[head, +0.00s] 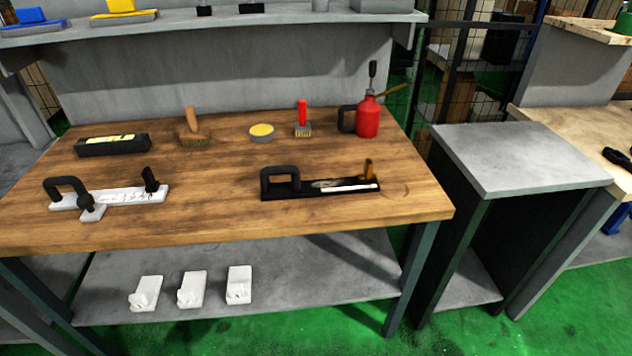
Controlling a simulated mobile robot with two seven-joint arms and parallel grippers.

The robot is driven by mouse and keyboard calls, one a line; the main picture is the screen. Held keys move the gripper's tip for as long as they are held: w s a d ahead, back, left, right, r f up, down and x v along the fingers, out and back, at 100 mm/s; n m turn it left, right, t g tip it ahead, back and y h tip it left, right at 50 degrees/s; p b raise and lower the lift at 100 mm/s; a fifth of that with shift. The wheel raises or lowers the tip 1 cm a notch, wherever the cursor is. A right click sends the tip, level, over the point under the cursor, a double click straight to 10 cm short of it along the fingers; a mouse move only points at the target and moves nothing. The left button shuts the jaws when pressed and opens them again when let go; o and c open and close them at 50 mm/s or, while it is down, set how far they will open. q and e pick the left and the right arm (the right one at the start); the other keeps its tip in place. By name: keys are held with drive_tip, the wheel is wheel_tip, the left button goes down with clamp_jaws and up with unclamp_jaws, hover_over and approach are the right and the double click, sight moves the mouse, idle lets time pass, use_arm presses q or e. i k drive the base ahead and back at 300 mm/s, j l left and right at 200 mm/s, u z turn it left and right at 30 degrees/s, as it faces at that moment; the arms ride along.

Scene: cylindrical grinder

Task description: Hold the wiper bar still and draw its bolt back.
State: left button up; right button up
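Two bars with handles lie apart on the wooden bench, and I cannot tell for sure which is the wiper bar. The right one is a black bar (330,188) with a black loop handle (279,176) at its left end. A white strip (349,189) lies along it, and a brass-coloured upright piece (368,169), perhaps the bolt knob, stands near its right end. The left one is a white bar (125,197) with a black loop handle (65,187), a small cross piece and a black upright post (151,179). Neither gripper is in view.
Behind the bars on the wooden bench (215,215) are a black box (113,145), a wooden brush (192,131), a round tin (262,133), a red-handled brush (302,120) and a red oil can (368,117). White blocks (192,290) sit on the lower shelf. A grey-topped stand (515,160) is at right.

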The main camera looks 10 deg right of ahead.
sight(367, 176)
drive_tip(key=i+l, duration=0.55)
drive_tip(key=i, duration=0.2)
